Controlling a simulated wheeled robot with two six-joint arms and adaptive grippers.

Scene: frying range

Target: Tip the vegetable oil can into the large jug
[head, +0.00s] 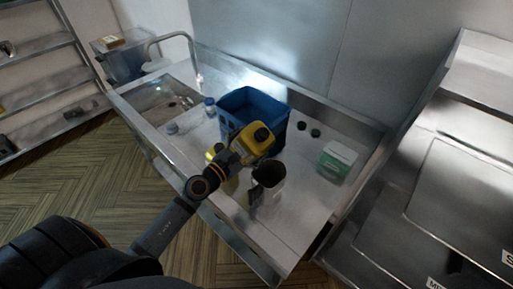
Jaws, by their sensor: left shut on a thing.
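The vegetable oil can (249,144) is yellow with a dark round cap at its upper right end. My left gripper (238,152) is shut on it and holds it in front of the blue crate, looking tilted. The large jug (270,182) is a grey metal vessel with a dark open mouth, on the steel counter just right of and below the can in the picture. The can and jug look apart, but the exact gap is hard to tell. My gripper hides part of the can. My right gripper is not in view.
A blue crate (281,122) stands behind the can. A white and green box (338,160) is at the right, with two small dark round things (302,125) near it. The counter's front right is clear.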

